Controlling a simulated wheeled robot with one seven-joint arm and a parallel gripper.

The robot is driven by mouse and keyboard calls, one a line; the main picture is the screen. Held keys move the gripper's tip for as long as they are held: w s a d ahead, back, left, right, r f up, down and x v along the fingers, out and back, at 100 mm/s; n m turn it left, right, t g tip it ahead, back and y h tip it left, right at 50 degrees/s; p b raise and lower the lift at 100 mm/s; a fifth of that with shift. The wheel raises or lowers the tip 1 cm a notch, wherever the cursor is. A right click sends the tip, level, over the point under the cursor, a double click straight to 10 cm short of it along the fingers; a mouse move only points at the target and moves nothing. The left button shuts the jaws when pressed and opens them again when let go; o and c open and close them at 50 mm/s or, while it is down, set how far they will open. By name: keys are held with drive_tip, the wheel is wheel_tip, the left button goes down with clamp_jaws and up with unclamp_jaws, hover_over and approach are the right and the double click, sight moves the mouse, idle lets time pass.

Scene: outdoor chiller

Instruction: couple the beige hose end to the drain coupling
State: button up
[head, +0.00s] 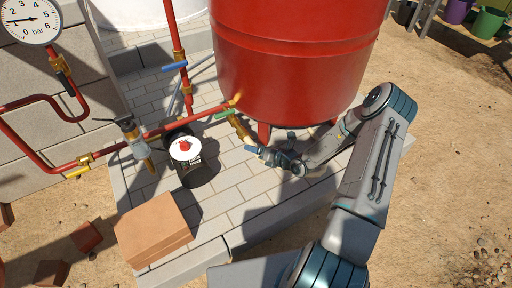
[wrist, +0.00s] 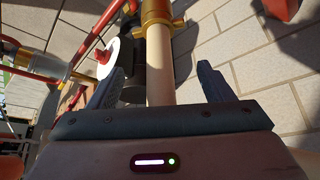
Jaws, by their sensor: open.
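In the wrist view the beige hose (wrist: 160,72) runs up between the two fingers of my gripper (wrist: 160,80). The fingers stand open, one on each side, with a gap to the hose. The hose's upper end meets a brass coupling (wrist: 156,24) with no gap visible; I cannot tell whether it is locked. In the head view my gripper (head: 268,155) is low beside the red tank, just below and right of the brass drain coupling (head: 238,123), which hangs from the pipe by the green lever (head: 223,113). The hose is hardly visible there.
The red tank (head: 295,60) stands close behind my gripper. A black pump with a white face (head: 187,152) and red pipes (head: 155,130) are to the left. Stacked bricks (head: 152,228) lie on the front left of the paved plinth. The paving (head: 240,190) before my gripper is clear.

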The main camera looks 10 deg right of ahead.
drive_tip(key=shift+p+v, duration=1.3)
drive_tip(key=shift+v, duration=1.35)
drive_tip(key=p+v, duration=0.3)
drive_tip(key=v, duration=1)
drive_tip(key=shift+s+d, duration=0.3)
drive_tip(key=shift+r, duration=0.1)
